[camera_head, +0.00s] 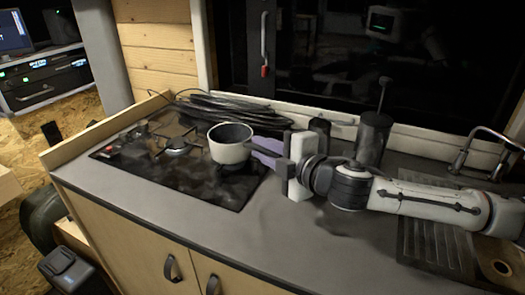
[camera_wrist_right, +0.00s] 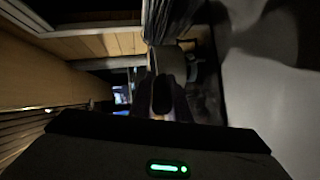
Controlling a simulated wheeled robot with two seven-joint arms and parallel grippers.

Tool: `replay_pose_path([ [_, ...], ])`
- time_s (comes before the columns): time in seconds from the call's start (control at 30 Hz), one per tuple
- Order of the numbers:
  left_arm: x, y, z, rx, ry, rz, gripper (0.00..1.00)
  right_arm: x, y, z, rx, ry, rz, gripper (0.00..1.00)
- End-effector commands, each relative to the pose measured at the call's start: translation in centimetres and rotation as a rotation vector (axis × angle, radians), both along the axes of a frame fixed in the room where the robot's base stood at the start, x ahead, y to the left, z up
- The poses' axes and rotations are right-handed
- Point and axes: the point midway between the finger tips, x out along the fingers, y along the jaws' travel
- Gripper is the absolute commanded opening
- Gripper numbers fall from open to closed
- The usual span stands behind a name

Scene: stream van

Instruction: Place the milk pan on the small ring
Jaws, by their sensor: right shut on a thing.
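The milk pan (camera_head: 230,152) is white with a dark inside and looks upright. It is over the right-hand burner of the black hob (camera_head: 205,193); I cannot tell whether it rests on it or hangs just above. Another burner (camera_head: 177,146) is bare on the left. I cannot tell which is the small ring. In the right wrist view the picture is dark, and a grey elongated shape (camera_wrist_right: 165,70) lies ahead of the gripper body. My left gripper is not in view.
Coiled black cables (camera_head: 225,107) lie behind the hob. A dark press-like pot (camera_head: 373,137) and a smaller dark jar (camera_head: 320,132) stand behind my right arm. A sink (camera_head: 435,243) with a tap (camera_head: 480,145) is at the right. The counter front (camera_head: 280,235) is clear.

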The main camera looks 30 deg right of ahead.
Motion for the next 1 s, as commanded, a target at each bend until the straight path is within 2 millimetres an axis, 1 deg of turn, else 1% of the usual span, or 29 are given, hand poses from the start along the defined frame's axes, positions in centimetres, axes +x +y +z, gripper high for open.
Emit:
replay_pose_path([
  [0.23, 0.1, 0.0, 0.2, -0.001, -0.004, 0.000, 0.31, 0.0, 0.0, 0.1, 0.000, -0.005, 0.000, 0.00],
  [0.37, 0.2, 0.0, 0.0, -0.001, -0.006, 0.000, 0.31, 0.0, 0.0, -0.3, 0.000, -0.004, 0.000, 0.00],
  [0.4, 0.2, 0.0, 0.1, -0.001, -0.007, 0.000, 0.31, 0.0, 0.0, -0.3, -0.001, -0.001, 0.000, 0.23],
  [0.47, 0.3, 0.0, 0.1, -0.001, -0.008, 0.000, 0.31, 0.0, 0.0, -0.3, -0.001, 0.000, 0.000, 0.33],
  [0.5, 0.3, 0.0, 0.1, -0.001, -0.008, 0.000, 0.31, 0.0, 0.0, -0.3, -0.001, 0.000, 0.000, 0.35],
  [0.73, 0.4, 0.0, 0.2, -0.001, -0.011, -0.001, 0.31, 0.0, 0.0, -0.3, -0.001, -0.001, 0.000, 0.35],
  [0.83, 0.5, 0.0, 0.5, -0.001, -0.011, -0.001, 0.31, 0.0, 0.0, 0.2, -0.001, -0.002, 0.000, 0.35],
  [0.93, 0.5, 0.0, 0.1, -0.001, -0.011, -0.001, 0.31, -1.1, -0.2, 0.0, -0.003, 0.000, 0.000, 0.35],
  [1.0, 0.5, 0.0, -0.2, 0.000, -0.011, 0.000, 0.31, -2.3, -0.4, 0.2, -0.005, 0.000, 0.000, 0.35],
])
